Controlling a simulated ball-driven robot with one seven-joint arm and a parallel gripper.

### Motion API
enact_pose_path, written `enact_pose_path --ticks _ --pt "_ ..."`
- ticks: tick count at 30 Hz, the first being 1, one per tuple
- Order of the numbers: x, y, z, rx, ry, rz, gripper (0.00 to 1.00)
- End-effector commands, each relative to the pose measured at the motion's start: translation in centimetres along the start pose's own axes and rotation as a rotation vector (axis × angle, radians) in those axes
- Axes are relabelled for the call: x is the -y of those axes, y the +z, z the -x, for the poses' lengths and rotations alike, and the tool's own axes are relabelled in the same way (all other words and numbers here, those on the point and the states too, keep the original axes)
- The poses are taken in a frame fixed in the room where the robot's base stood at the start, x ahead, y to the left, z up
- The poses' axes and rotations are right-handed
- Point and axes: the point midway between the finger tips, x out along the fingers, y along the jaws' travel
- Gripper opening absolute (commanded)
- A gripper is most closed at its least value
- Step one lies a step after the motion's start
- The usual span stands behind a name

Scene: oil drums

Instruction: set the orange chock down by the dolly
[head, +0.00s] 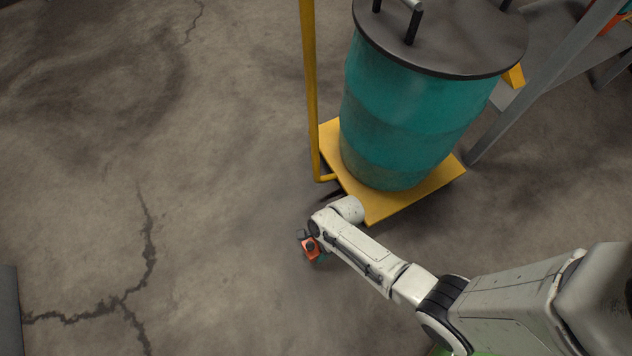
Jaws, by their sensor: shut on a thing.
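The orange chock (310,248) shows as a small orange block at the end of my arm, partly covered by dark gripper parts. My gripper (304,238) is shut on it, low over the concrete floor; I cannot tell whether the chock touches the floor. The yellow dolly (440,183) is just up and right of my gripper, its near corner partly behind my arm. A yellow handle post (310,90) rises at the dolly's left side. A teal drum (405,125) with a dark lid (450,40) stands upright on the dolly.
A grey metal frame leg (535,85) stands right of the dolly. A small yellow piece (514,76) shows behind the drum. A grey edge (9,310) shows at the lower left. The cracked concrete floor (200,200) left of the dolly is clear.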

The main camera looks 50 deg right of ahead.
Motion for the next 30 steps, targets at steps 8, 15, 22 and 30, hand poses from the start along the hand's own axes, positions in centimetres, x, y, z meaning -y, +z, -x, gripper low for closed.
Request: enact_pose_path --ticks 8,15,22,30 --pt "1.0 -0.8 -1.2 0.0 0.0 0.0 0.24" --pt "1.3 -2.1 -4.0 0.0 0.001 0.001 0.24" --pt "1.3 -2.1 -4.0 0.0 0.0 0.001 0.24" --pt "1.3 -2.2 -4.3 0.0 0.0 0.001 0.73"
